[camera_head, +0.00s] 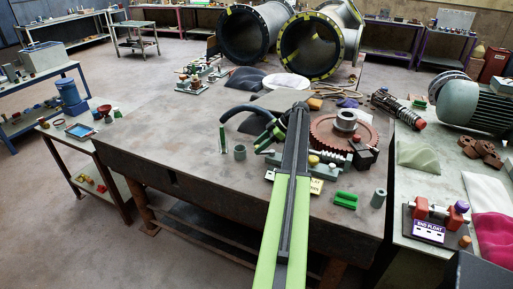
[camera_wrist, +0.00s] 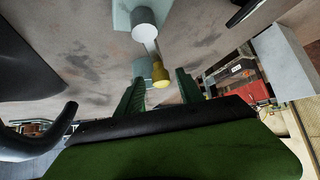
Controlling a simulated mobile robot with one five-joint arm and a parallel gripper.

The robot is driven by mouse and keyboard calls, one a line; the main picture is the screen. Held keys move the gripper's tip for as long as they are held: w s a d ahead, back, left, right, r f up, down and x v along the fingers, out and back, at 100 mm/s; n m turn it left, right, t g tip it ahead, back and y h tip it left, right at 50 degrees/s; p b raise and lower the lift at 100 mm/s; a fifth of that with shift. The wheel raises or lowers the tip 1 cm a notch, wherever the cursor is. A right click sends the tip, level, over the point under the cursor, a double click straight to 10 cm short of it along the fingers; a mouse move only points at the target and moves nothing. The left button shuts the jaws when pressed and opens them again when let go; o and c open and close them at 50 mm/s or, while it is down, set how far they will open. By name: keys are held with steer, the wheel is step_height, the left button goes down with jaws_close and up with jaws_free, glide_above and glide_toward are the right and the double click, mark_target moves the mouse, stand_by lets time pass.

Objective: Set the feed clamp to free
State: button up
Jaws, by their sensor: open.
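In the wrist view a yellow knob (camera_wrist: 160,72) shows between my fingertips. A dull yellow collar and a pale rod lead from it to a light grey cylinder (camera_wrist: 145,22). This may be the feed clamp's handle, but I cannot read any marking on it. My gripper (camera_wrist: 159,78) is open, its two green fingers on either side of the knob in the picture; I cannot tell whether they touch it. In the head view my arm hides much of a small fixture (camera_head: 330,158) on the dark bench, with a yellow label (camera_head: 317,186) at its front.
A red-brown gear wheel (camera_head: 365,135) lies just right of the fixture. A dark curved hose (camera_head: 243,108) arches to the left, and it looms at the wrist view's left edge. A green block (camera_head: 345,200) and a grey cup (camera_head: 378,198) stand near the bench's front right.

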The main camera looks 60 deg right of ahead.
steer(key=p+v, duration=1.1)
steer(key=v, duration=0.5)
steer(key=shift+s+r, duration=0.2)
steer(key=shift+r, duration=0.1)
